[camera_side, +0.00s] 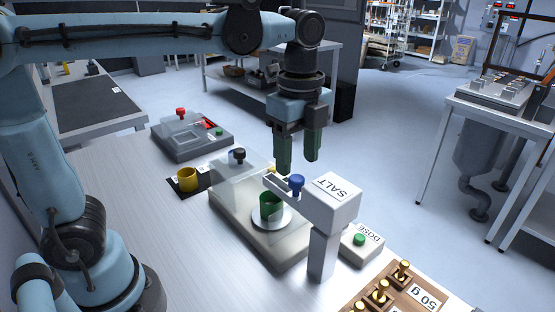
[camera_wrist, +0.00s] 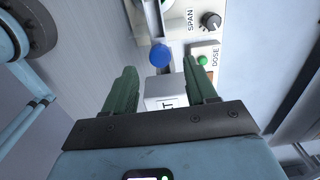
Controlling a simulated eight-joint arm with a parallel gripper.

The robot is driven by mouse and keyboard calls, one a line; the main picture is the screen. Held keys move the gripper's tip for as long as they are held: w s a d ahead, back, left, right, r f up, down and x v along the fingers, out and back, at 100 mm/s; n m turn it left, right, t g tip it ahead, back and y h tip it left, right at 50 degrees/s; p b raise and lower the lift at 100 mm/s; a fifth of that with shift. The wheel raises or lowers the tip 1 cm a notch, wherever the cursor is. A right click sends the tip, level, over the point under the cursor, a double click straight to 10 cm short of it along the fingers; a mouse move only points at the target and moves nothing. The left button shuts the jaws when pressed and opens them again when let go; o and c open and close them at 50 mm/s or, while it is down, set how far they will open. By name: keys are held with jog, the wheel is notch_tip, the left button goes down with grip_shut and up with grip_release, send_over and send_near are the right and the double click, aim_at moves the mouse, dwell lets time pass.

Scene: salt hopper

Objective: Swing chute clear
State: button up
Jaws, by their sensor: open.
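The white salt hopper (camera_side: 333,192) stands on a post at the front of the bench, marked SALT. A short chute (camera_side: 274,183) juts from it to the left, its end appearing above a green cup (camera_side: 270,206). A blue knob (camera_side: 296,184) stands up on the chute near the hopper. My gripper (camera_side: 297,164) is open and empty, pointing down just above the knob. In the wrist view the blue knob (camera_wrist: 161,55) lies ahead, between the lines of the spread fingers (camera_wrist: 160,76), apart from both. The fingers partly hide the hopper (camera_wrist: 165,92) there.
The cup stands on a round white pan (camera_side: 285,218) of a scale. A DOSE box (camera_side: 361,246) with a green button sits right of the post. A wooden weight tray (camera_side: 408,292) is at the front right. A yellow cup (camera_side: 187,180) and a grey device (camera_side: 190,137) stand left and behind.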

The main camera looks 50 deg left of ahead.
aim_at(296, 178)
jog(key=shift+f, duration=1.9)
grip_shut()
